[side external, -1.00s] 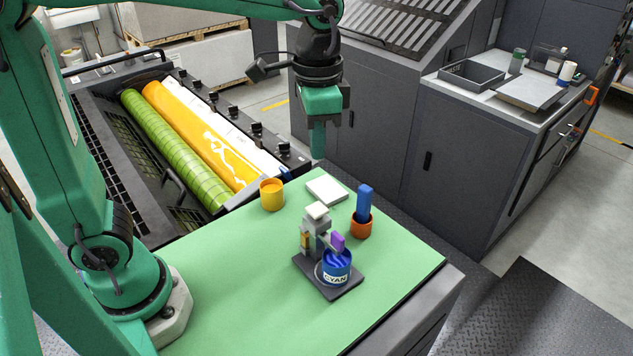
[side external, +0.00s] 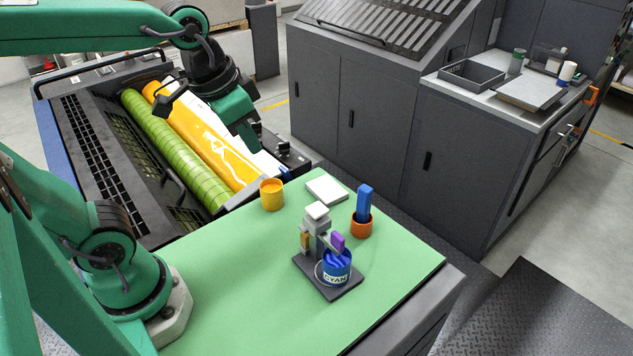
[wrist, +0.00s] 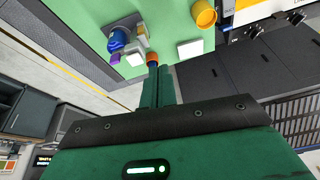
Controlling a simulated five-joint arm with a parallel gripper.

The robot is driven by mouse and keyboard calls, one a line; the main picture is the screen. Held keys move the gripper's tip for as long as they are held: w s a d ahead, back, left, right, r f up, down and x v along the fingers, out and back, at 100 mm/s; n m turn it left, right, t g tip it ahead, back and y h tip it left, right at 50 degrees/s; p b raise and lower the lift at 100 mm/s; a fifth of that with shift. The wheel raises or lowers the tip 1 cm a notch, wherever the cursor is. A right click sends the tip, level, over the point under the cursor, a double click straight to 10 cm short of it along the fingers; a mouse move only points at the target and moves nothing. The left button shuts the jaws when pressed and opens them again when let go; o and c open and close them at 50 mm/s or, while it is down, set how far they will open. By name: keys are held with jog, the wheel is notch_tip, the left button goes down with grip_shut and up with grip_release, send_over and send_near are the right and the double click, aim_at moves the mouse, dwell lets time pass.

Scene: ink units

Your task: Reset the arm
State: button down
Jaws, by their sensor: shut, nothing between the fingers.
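My gripper (side external: 252,143) is shut and empty, raised in the air over the right end of the rollers in the side view. In the wrist view its closed green fingers (wrist: 158,88) point toward the green table (wrist: 165,15). My arm reaches in from the left, above the table (side external: 215,270). On the table stand a blue CYAN ink pot (side external: 335,268) on a dark stand, a yellow cup (side external: 272,195), a white pad (side external: 326,191) and an orange cup (side external: 361,227) with a blue block (side external: 364,203) upright in it.
An ink unit with a green roller (side external: 170,150) and a yellow roller (side external: 205,140) lies behind the table, with black knobs along its edge. Dark cabinets (side external: 375,120) stand to the right. A side counter holds a grey tray (side external: 471,76). The table's front left is clear.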

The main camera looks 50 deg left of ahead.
jog(key=shift+n+t, duration=0.9)
jog(key=shift+s+a+f, duration=0.45)
jog(key=shift+s+a, duration=0.15)
jog(key=shift+s, duration=0.25)
jog(key=shift+s+a+f, duration=0.45)
jog(key=shift+s+a, duration=0.15)
jog(key=shift+s, duration=0.2)
